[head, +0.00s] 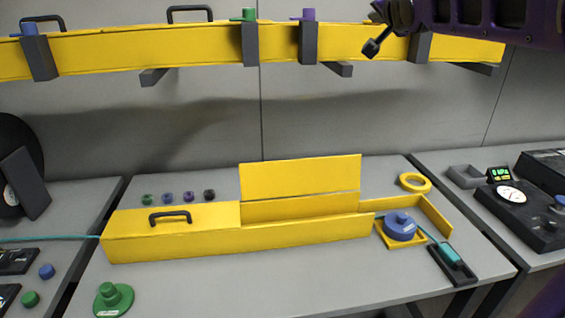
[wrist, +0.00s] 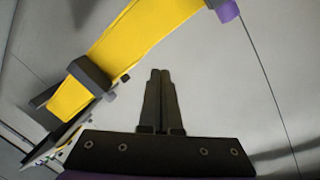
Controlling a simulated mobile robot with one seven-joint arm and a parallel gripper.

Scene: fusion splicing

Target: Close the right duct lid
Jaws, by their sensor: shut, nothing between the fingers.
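A long yellow duct (head: 240,238) lies on the middle bench in the head view. Its left half is covered by a flat lid (head: 125,221) with a black handle (head: 170,217). The right lid (head: 300,178) stands upright along the back edge, so the duct's right half is open on top. No handle shows on the side of it that faces me. My gripper (head: 371,47) is high at the upper right in the head view, in front of the wall duct and well above the right lid, touching nothing that I can see. In the wrist view its fingers (wrist: 160,73) are together and empty.
A yellow wall duct (head: 180,48) with dark brackets runs across the top, close to my gripper. A blue spool (head: 400,226) and a teal splice piece in a black tray (head: 453,264) sit right of the bench duct. A green knobbed disc (head: 113,298) is at front left.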

